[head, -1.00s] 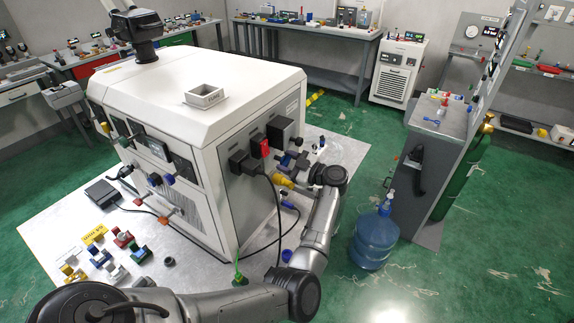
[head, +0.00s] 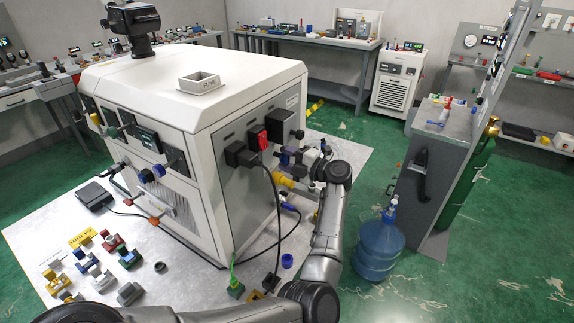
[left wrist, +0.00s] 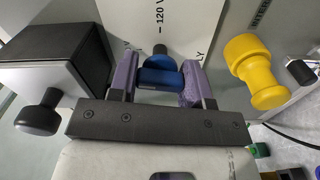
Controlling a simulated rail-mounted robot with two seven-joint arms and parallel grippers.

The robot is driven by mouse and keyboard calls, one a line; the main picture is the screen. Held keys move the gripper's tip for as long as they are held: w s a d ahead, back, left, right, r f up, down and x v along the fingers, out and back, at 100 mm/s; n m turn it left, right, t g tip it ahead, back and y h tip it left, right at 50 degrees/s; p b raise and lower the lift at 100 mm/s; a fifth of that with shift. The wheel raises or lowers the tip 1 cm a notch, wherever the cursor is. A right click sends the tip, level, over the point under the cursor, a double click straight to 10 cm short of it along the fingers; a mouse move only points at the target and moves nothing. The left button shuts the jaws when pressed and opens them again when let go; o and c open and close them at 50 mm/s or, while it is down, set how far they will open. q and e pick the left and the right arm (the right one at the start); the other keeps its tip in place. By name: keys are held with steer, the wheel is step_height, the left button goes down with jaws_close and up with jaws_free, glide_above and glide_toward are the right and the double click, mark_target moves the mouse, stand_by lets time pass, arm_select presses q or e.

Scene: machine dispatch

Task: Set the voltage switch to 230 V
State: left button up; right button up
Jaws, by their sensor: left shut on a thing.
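The white machine (head: 215,150) stands on a light plate, with a grey connector panel on its right side. My left gripper (head: 291,156) is at this panel, below a black box. In the left wrist view its purple-padded fingers (left wrist: 160,84) are shut on a blue switch handle (left wrist: 160,77). The white panel (left wrist: 168,14) behind it bears the mark "120 V", printed sideways. A 230 V mark does not show, and the switch's setting cannot be told. My right gripper is not in view.
Beside the switch are the black box (left wrist: 50,60) with a round knob and a yellow connector (left wrist: 253,72). A black plug with a cable (head: 236,154) and a red-handled part (head: 258,137) are on the same panel. A blue water bottle (head: 379,247) stands on the floor at right.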

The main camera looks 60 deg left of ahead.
arm_select(q)
steer(key=shift+n+b, duration=0.75)
steer(key=shift+n, duration=0.25)
steer(key=o, duration=0.9)
steer(key=shift+w+d, duration=0.3)
steer(key=shift+d, duration=0.25)
steer(key=v, duration=1.2)
steer(key=shift+w+d, duration=0.1)
steer(key=shift+d, duration=0.2)
